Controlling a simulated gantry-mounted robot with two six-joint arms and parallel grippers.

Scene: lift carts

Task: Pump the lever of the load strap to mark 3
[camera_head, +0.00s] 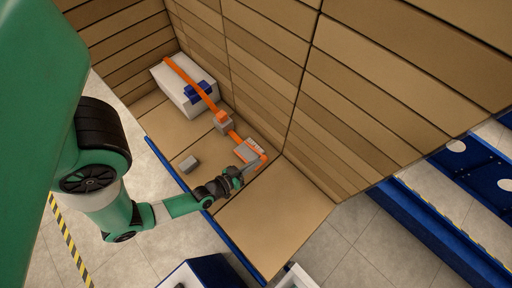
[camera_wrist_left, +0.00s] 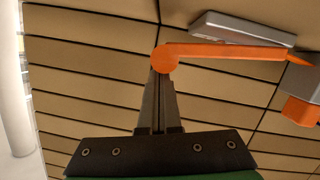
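The load strap (camera_head: 205,95) is an orange band over a white box, running down to grey fittings on the tan cart deck. Its orange lever (camera_head: 262,160) sticks out beside a grey plate (camera_head: 248,149). In the left wrist view the lever (camera_wrist_left: 225,51) runs from a grey housing (camera_wrist_left: 300,75) to a round orange knob (camera_wrist_left: 165,60). My left gripper (camera_head: 239,172) is at the lever; its dark fingers (camera_wrist_left: 161,80) are together, tips at the knob. I cannot tell whether they touch it. The marks are too small to read. My right gripper is not in view.
The white box (camera_head: 172,88) with a blue piece (camera_head: 201,91) stands at the deck's far end. A small grey block (camera_head: 189,164) lies on the deck. A tan slatted wall (camera_head: 290,75) rises behind the strap. The deck's near right part (camera_head: 270,220) is clear.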

